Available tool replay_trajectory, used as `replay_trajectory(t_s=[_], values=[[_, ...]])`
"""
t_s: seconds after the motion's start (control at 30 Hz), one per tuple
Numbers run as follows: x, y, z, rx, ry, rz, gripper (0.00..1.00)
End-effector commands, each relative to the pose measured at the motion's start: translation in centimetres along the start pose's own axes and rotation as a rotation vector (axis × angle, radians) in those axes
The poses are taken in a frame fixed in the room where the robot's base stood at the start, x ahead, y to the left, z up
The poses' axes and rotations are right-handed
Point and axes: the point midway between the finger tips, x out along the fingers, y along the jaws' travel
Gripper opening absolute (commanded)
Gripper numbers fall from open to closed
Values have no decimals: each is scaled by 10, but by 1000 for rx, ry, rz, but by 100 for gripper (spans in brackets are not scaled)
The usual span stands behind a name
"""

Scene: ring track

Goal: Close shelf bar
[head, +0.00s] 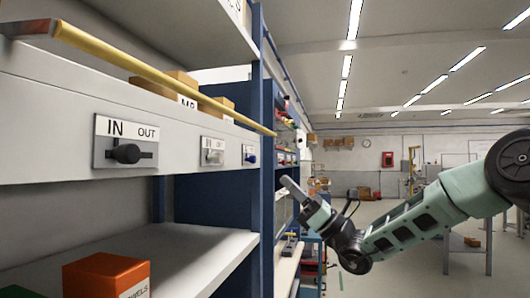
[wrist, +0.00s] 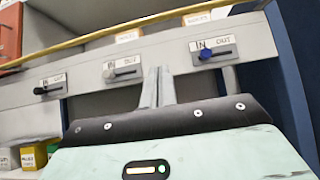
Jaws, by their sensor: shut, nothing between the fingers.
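The yellow shelf bar (head: 160,75) runs along the front of the shelf, above the grey panel. In the head view its near end meets a reddish-brown piece at the top left. In the wrist view the bar (wrist: 130,30) crosses the top of the picture. The panel carries three IN/OUT sliders: black (head: 127,153), grey (head: 213,155) and blue (head: 250,156). Their knobs sit toward IN in the wrist view. My gripper (head: 285,181) is shut and empty. In the wrist view its fingertips (wrist: 158,72) appear between the grey and blue sliders, below the bar; contact cannot be told.
A blue upright (head: 267,180) stands at the shelf's far end. Cardboard boxes (head: 180,85) lie behind the bar, and an orange box (head: 105,277) stands on the lower shelf. More racks continue behind. Open floor (head: 390,210) lies to the right, with a workbench beyond.

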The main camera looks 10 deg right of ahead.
Motion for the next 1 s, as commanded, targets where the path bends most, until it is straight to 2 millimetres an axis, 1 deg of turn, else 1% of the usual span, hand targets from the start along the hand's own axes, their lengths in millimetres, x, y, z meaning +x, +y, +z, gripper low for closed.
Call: replay_trajectory(t_s=[0.17, 0.5, 0.6, 0.7, 0.8, 1.0], values=[[20, 0, 3, 2, -6, -2, 0], [91, 0, 4, 2, -3, 0, 0], [109, 0, 7, 0, -3, -1, 0], [117, 0, 18, 0, -2, -2, 0], [123, 0, 24, -1, -1, -2, 0], [128, 0, 29, 0, -1, -2, 0]])
